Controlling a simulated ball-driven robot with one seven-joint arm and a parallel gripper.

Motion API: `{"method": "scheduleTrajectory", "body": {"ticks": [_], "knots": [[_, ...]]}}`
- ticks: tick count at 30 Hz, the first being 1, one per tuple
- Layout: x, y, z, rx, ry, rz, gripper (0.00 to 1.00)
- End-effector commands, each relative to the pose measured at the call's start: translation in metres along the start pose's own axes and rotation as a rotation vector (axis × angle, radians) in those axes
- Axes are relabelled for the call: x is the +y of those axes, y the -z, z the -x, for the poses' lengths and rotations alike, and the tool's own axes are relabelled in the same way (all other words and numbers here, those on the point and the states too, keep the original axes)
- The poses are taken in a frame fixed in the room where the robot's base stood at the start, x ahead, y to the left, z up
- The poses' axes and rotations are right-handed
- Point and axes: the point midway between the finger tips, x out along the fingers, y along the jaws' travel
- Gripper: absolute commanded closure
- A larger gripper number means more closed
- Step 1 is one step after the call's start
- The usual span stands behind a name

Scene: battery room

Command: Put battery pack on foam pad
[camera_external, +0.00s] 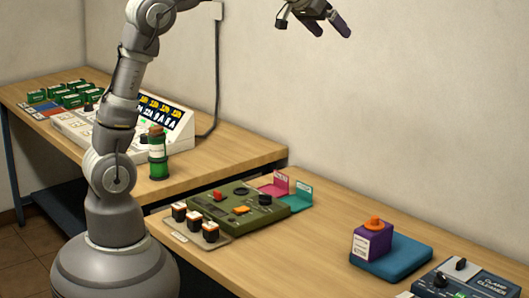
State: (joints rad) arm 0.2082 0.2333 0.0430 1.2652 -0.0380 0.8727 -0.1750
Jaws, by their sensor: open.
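A purple battery pack (372,244) with an orange top and a white label stands upright at the right of the near bench. It appears to rest on the left part of a blue foam pad (405,256); its lower edge lies close to the pad's left side. My gripper (338,27) is at the top of the picture, high above the bench and well clear of the pack, up and to its left. Its dark fingers are apart with nothing between them. The arm link leading to it runs out of the picture.
A green panel device (240,208), small orange-topped cells on a tray (183,236), and pink and green card holders (300,196) stand left of the pad. A dark labelled device (470,284) is at the right. A green cylinder (158,155) stands on the left bench.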

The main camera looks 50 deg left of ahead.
Motion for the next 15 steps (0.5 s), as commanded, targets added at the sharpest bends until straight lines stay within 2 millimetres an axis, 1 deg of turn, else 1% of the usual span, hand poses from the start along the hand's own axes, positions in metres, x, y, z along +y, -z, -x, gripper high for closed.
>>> {"method": "scheduleTrajectory", "body": {"ticks": [1, 2, 3, 6, 9, 10, 12, 15], "knots": [[-0.018, 0.015, 0.057, 0.112, 0.006, -0.007, 0.02], [-0.027, 0.021, 0.087, 0.176, 0.013, -0.016, 0.02], [-0.038, 0.026, 0.125, 0.255, 0.026, -0.030, 0.02], [-0.056, 0.028, 0.203, 0.418, 0.062, -0.066, 0.02], [-0.064, 0.022, 0.253, 0.523, 0.093, -0.093, 0.02], [-0.066, 0.021, 0.263, 0.543, 0.099, -0.098, 0.02], [-0.068, 0.018, 0.277, 0.574, 0.110, -0.107, 0.02], [-0.068, 0.018, 0.283, 0.587, 0.115, -0.112, 0.02]]}}
